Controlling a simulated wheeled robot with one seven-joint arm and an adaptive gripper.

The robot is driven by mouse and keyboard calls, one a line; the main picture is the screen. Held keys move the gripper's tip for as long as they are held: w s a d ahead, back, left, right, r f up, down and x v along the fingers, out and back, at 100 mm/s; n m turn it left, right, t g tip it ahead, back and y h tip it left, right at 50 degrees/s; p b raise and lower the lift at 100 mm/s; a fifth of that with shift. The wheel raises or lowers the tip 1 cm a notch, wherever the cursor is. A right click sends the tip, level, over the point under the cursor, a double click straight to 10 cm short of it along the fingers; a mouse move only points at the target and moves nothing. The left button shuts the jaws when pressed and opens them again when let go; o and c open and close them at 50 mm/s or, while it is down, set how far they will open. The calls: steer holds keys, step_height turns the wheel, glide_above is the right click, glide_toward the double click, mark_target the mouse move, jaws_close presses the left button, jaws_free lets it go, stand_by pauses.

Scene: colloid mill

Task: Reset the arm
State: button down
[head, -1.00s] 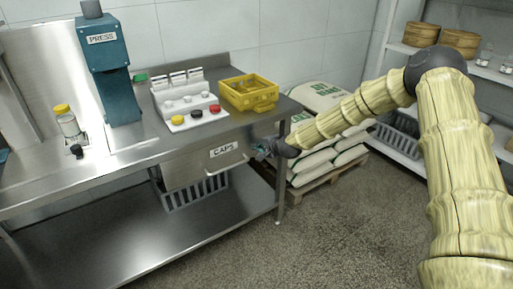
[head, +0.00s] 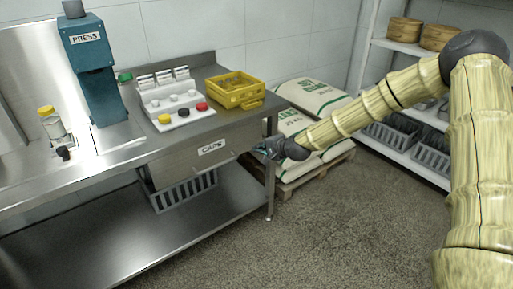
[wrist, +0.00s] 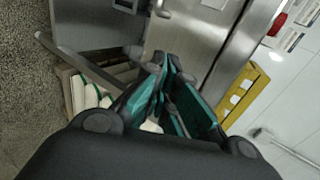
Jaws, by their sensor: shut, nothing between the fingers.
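My gripper (head: 263,150) is at the right end of the steel bench, close to the CAPS drawer (head: 180,167) and to the right of its handle. The arm reaches down to it from the upper right. In the wrist view, the teal fingers of my gripper (wrist: 166,62) are together, with nothing held between them. The steel bench front lies beyond the fingertips. I cannot tell from these views how wide the gap between fingertips and bench is.
The bench (head: 105,215) carries a teal press (head: 95,75), a white cap rack (head: 172,105), a yellow crate (head: 235,92) and a jar (head: 52,125). Stacked sacks (head: 312,98) stand on a pallet (head: 318,172) behind the arm. Shelves (head: 400,158) stand at the right. The front floor is clear.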

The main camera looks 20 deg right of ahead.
steer(key=s+a+f+n+g+p, duration=0.1)
steer(key=s+a+f+n+g, duration=0.15)
steer(key=s+f, duration=0.5)
steer(key=s+a+f+n+g+h+p, duration=0.1)
steer(key=s+a+f+n+g+p, duration=0.2)
steer(key=s, duration=0.7)
steer(key=s+a+f+n+g, duration=0.1)
steer(key=s+a+f, duration=0.2)
steer(key=s+f, duration=0.5)
steer(key=s+d+f+n+g+h+p, duration=0.1)
steer(key=s+n+g+p, duration=0.1)
steer(key=s, duration=1.3)
steer(key=s+d+f+n+g+h+p, duration=0.1)
steer(key=s+n, duration=0.4)
steer(key=s, duration=1.1)
steer(key=shift+s+d+f+g+h+p, duration=0.2)
steer(key=shift+d+g+h+p, duration=0.3)
steer(key=shift+g, duration=0.45)
